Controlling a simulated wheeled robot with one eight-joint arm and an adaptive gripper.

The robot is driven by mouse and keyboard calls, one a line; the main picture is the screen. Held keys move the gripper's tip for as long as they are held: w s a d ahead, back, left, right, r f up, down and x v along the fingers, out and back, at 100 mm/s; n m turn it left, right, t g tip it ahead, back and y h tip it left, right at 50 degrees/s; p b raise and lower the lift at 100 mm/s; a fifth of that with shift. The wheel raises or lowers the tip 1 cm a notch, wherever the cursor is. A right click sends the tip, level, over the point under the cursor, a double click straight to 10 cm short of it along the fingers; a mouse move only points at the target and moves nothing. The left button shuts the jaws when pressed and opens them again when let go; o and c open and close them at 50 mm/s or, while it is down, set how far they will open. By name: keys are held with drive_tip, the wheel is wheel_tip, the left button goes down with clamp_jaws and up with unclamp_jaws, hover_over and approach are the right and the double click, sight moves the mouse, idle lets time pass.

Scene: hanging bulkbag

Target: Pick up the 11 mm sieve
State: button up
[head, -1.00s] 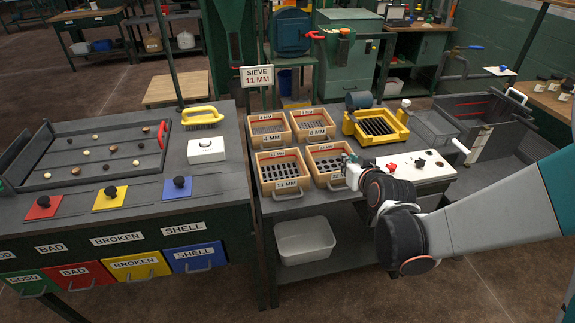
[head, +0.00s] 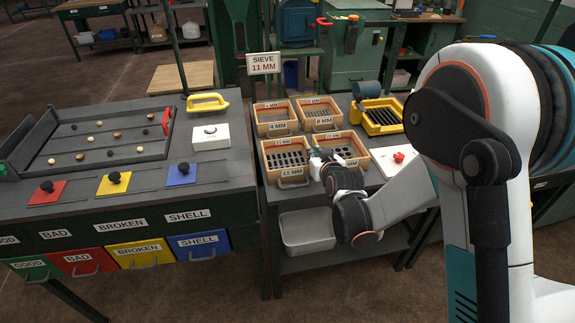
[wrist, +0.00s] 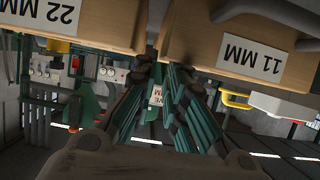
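The 11 mm sieve (head: 291,171) is a wooden box with a dark slotted bottom and a front handle. It sits at the front left of four sieves on the grey bench. In the wrist view its labelled front (wrist: 250,55) shows upside down at upper right, with part of its grey handle. My gripper (head: 317,163) is at its right side, by the sieve to the right. In the wrist view the gripper (wrist: 160,72) has its fingers apart with nothing between them, below the gap between the 11 mm and 22 mm boxes. Contact cannot be told.
The 22 mm sieve (wrist: 85,18) stands close beside it. The 4 mm (head: 276,127) and 8 mm (head: 322,122) sieves stand behind. A white panel (head: 397,168) with a red button is to the right. A white bin (head: 308,230) sits on the lower shelf. A yellow-framed grate (head: 382,117) is behind right.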

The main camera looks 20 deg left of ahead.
drive_tip(key=b+x, duration=0.1)
drive_tip(key=x, duration=0.4)
drive_tip(key=shift+w+a+f+b, duration=0.1)
drive_tip(key=shift+w+a+b, duration=0.1)
drive_tip(key=shift+w+b, duration=0.2)
clamp_jaws()
